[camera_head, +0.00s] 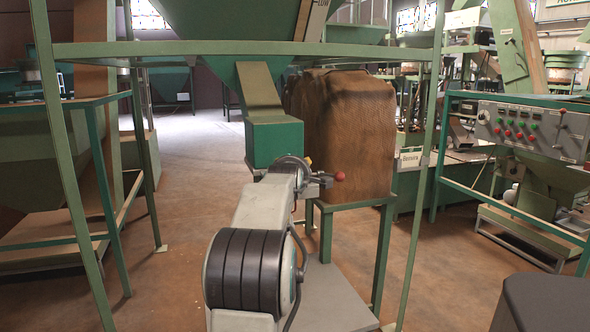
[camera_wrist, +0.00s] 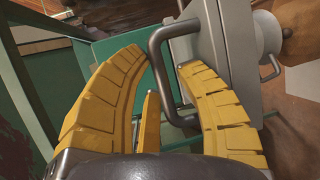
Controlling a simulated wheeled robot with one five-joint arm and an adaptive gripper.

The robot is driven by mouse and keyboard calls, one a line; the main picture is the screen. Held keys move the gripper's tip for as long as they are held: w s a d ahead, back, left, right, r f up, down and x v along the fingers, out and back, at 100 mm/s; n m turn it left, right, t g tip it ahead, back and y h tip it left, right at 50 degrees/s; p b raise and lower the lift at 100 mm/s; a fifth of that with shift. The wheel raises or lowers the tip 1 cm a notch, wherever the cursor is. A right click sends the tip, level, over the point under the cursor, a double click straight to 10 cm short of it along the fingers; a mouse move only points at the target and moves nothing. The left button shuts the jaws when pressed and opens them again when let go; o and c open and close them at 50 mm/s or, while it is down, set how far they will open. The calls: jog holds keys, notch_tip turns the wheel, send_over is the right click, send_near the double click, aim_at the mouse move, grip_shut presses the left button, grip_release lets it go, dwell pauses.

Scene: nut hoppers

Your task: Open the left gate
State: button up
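In the wrist view, a dark loop handle (camera_wrist: 158,62) is fixed to a grey box-like part (camera_wrist: 220,45). My gripper (camera_wrist: 163,62) has its yellow fingers spread apart, and the handle's near bar runs between them. The right finger lies close to this bar; I cannot tell whether they touch. In the head view, my gripper (camera_head: 309,168) is beside the lower right of the green outlet box (camera_head: 275,142) under the hopper (camera_head: 225,25). A red ball knob (camera_head: 340,176) shows just right of it. The gate itself is largely hidden by my arm.
A large brown sack (camera_head: 350,130) stands on a green stand (camera_head: 352,205) right of the outlet. Green frame posts (camera_head: 418,190) stand around the hopper. A control panel (camera_head: 532,130) is at right. Open floor (camera_head: 195,200) lies left of my arm.

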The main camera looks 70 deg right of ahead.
jog(key=shift+a+r, duration=0.1)
jog(key=shift+a, duration=0.05)
jog(key=v, duration=1.1)
jog(key=shift+a, duration=0.4)
dwell(0.4)
